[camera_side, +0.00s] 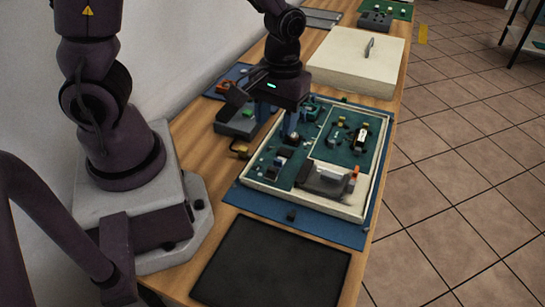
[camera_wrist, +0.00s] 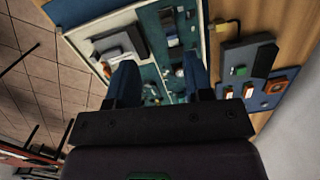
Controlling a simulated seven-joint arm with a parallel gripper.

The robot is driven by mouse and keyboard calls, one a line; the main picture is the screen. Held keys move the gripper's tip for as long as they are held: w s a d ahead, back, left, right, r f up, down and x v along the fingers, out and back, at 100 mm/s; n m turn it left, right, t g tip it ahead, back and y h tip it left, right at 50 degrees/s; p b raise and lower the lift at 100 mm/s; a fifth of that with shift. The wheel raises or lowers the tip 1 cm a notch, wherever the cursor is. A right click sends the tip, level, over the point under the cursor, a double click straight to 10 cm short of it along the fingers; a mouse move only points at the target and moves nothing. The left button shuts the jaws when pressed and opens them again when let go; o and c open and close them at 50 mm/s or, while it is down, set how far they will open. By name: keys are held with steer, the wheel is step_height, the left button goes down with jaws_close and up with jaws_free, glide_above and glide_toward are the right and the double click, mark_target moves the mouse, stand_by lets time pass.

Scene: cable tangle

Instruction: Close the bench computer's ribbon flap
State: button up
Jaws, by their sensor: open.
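The bench computer (camera_side: 375,190) is a shallow cream-framed tray holding green circuit boards, lying on a blue mat. It also shows in the wrist view (camera_wrist: 83,47). Its boards carry small dark, white and coloured parts; I cannot tell for certain which is the ribbon flap or how it stands. A grey block with a pale upright piece (camera_side: 328,174) sits at the near right of the tray. My gripper (camera_side: 278,124) is open, pointing down above the tray's left part. In the wrist view its two blue fingers (camera_wrist: 158,68) are apart, with nothing visible held between them.
A grey box (camera_side: 236,124) with a tilted dark panel stands left of the tray. A cream box with a handle (camera_side: 357,62) stands behind. A black mat (camera_side: 270,268) lies bare in front.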

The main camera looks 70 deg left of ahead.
mark_target(273, 168)
steer(key=shift+n+t, duration=0.5)
steer(key=shift+n, duration=0.1)
steer(key=f, duration=0.9)
steer(key=a+f, duration=0.1)
steer(key=f, duration=0.3)
steer(key=shift+s+a+f, duration=0.1)
steer(key=shift+s+f, duration=0.15)
steer(key=shift+f, duration=0.05)
steer(key=c, duration=0.8)
steer(key=shift+w+a+g, duration=0.2)
steer(key=shift+g, duration=0.2)
steer(key=shift+w+a+f+g+h, duration=0.1)
steer(key=shift+f+g+h, duration=0.1)
steer(key=shift+g+h, duration=0.6)
